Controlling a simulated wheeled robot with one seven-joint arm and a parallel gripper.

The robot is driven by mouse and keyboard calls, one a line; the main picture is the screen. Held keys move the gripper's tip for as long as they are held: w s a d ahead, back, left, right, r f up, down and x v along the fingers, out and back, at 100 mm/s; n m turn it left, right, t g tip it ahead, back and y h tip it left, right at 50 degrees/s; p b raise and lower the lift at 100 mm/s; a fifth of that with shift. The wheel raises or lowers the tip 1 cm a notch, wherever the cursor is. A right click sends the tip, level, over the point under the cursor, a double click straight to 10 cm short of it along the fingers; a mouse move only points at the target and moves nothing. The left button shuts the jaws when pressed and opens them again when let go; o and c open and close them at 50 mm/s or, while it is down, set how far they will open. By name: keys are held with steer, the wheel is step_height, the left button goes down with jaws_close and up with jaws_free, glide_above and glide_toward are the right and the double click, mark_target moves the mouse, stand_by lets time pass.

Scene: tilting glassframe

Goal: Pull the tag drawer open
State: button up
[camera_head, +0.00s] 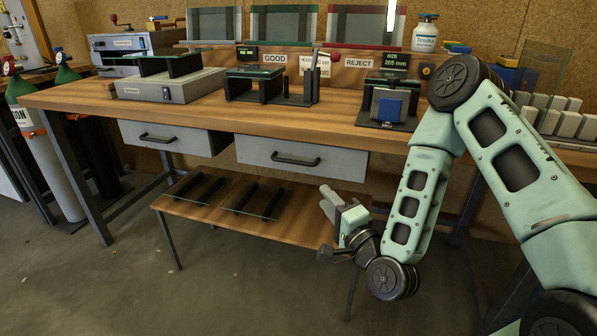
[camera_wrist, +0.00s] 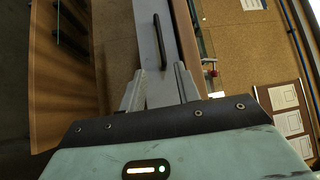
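Two grey drawers hang under the bench: a left drawer (camera_head: 168,138) with a black handle (camera_head: 157,138), and a wider right drawer (camera_head: 300,155) with a black handle (camera_head: 295,160). No label tells which is the tag drawer. My gripper (camera_head: 327,201) is below and to the right of the right drawer's handle, apart from it. In the wrist view, my gripper (camera_wrist: 159,80) is open and empty, its fingers spread. A grey drawer front (camera_wrist: 146,50) and its black bar handle (camera_wrist: 160,42) show ahead of the fingertips. Drawer contents are hidden.
The wooden bench top (camera_head: 215,112) carries fixtures and a black stand (camera_head: 388,105) at right. A lower wooden shelf (camera_head: 285,222) holds glass panes on dark bars (camera_head: 250,198) below the drawers. Gas cylinders (camera_head: 45,150) stand at left. The floor in front is clear.

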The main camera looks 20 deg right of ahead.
steer(key=b+x, duration=0.9)
steer(key=x, duration=0.5)
steer(key=shift+w, duration=0.25)
jaws_close()
